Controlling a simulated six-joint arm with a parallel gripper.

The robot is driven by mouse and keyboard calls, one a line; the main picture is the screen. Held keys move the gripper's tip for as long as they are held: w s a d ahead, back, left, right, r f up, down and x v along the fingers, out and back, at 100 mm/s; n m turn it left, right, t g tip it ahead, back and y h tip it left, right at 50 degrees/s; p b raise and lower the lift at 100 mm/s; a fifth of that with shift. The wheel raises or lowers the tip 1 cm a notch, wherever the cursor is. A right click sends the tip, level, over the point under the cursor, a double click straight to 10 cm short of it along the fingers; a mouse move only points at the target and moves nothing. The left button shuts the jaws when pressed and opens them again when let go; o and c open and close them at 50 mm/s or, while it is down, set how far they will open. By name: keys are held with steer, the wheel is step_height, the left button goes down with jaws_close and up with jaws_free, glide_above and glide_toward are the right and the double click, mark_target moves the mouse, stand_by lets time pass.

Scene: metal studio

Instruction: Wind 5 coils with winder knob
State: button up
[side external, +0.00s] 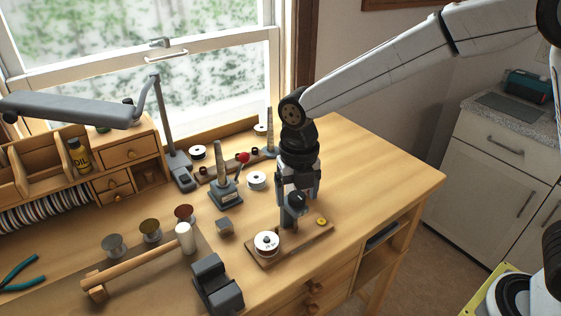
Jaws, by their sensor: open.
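The winder (292,244) is a wooden board near the front of the bench. A white spool (267,244) stands at its left end and a small yellow disc (321,222) lies at its right. A grey post with a dark round part, seemingly the winder knob (297,200), rises between them. My gripper (297,193) points straight down over this part with its jaws open. The fingers look to be on either side of the dark part; whether they touch it I cannot tell.
The bench's right side (385,175) is clear.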

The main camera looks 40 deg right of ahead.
jaws_close()
